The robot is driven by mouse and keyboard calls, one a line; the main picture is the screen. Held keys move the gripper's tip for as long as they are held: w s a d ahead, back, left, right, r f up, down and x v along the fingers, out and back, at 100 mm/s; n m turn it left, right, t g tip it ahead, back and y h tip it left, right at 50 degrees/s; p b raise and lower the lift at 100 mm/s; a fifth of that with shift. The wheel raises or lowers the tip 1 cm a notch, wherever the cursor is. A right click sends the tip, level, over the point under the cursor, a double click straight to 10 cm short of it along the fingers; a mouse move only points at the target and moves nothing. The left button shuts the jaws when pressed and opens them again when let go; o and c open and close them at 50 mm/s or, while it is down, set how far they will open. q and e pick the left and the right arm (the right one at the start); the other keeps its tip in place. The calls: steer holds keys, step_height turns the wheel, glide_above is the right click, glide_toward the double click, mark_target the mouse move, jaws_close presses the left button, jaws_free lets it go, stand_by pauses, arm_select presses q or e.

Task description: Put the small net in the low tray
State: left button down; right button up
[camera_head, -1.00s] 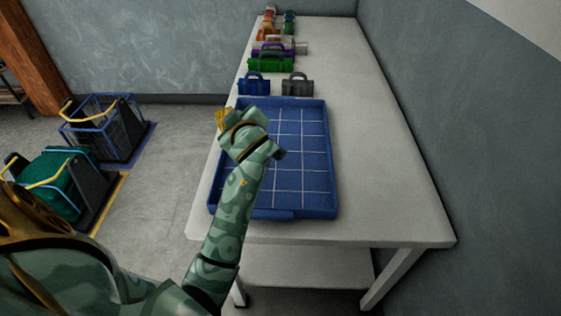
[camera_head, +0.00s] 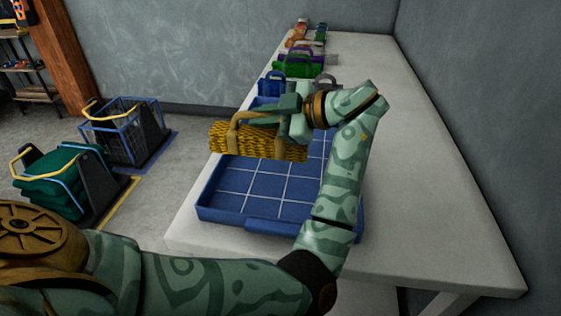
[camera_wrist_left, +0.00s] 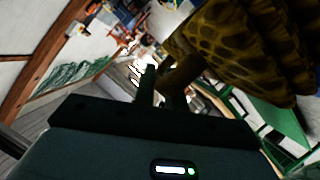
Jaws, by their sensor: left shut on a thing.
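The small net is a yellow, knotted bundle (camera_head: 255,141) with a tan handle, seen in the head view over the left part of the low tray. My left gripper (camera_head: 245,122) is shut on its handle and holds the net up, apart from the tray as far as I can tell. The low tray (camera_head: 282,229) is blue with a white grid and lies on the white table; the part I see is empty, and my arm and the net hide some of it. In the left wrist view the net (camera_wrist_left: 245,45) fills the upper right, beside the fingers (camera_wrist_left: 160,88). My right gripper is not in view.
The white table (camera_head: 440,220) has bare room right of the tray. Behind the tray stand a blue bundle (camera_head: 271,84), a green bundle (camera_head: 297,67) and several others in rows. On the floor at left are a blue wire crate (camera_head: 125,128) and a bin with green netting (camera_head: 60,180).

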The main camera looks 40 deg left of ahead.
mark_target(275, 142)
arm_select(q)
steer(key=d+f, duration=0.1)
steer(key=f, duration=0.1)
steer(key=d+f+b, duration=0.1)
steer(key=shift+s+d+f, duration=0.15)
steer(key=shift+s+f, duration=0.05)
steer(key=shift+f, duration=0.15)
steer(key=shift+s+d+f, duration=0.1)
steer(key=shift+d+f, duration=0.3)
steer(key=shift+d, duration=0.05)
steer(key=f, duration=0.1)
steer(key=f+b, duration=0.1)
steer(key=f, duration=0.1)
steer(key=shift+d+f+b, duration=0.3)
steer(key=shift+f+b, duration=0.05)
steer(key=shift+b, duration=0.05)
steer(key=shift+f, duration=0.15)
steer(key=shift+s+r, duration=0.1)
steer(key=shift+r, duration=0.1)
steer(key=shift+f, duration=0.15)
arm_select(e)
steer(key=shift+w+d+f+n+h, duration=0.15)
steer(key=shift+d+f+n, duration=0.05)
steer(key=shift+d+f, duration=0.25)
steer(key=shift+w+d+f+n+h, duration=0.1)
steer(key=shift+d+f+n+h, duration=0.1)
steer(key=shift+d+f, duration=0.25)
